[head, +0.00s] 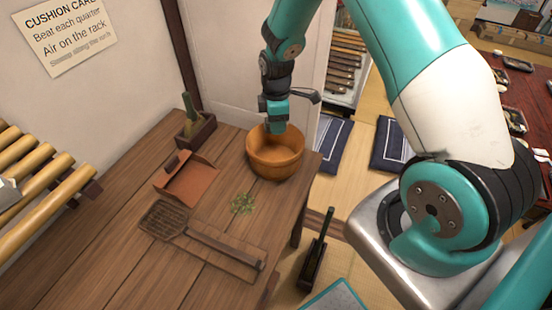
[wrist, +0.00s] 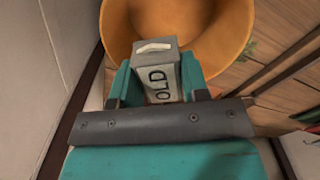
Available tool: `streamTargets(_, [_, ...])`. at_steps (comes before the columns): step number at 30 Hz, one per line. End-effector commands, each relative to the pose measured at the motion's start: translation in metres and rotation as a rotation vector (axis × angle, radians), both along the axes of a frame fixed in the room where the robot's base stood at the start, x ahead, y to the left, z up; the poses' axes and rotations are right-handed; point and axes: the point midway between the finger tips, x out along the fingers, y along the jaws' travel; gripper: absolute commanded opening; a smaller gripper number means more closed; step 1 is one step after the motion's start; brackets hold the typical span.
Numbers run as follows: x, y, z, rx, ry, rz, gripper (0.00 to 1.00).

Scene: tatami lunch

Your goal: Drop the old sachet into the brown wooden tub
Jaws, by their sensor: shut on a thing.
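The old sachet (wrist: 156,73) is a grey packet marked "OLD", seen in the wrist view between my gripper's fingers. My gripper (head: 275,128) is shut on it and points down over the brown wooden tub (head: 262,165). In the wrist view the tub (wrist: 118,28) opens wide just beyond the sachet, and its inside shows bare where it is visible. In the head view the sachet is hidden by my gripper, and I cannot tell how far it is below the tub's rim.
The tub stands near the right end of the wooden table (head: 110,215). A door stands behind.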

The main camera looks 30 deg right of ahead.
Motion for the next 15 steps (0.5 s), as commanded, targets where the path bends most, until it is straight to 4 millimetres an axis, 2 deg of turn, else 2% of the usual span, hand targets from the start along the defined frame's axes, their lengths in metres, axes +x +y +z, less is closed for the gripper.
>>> streamTargets(1, [0.000,0.000,-0.013,0.000,0.001,-0.001,0.20])
streamTargets(6, [0.000,0.000,-0.031,0.000,0.000,-0.002,0.20])
streamTargets(15, [0.000,0.000,-0.035,0.000,-0.001,-0.002,0.20])
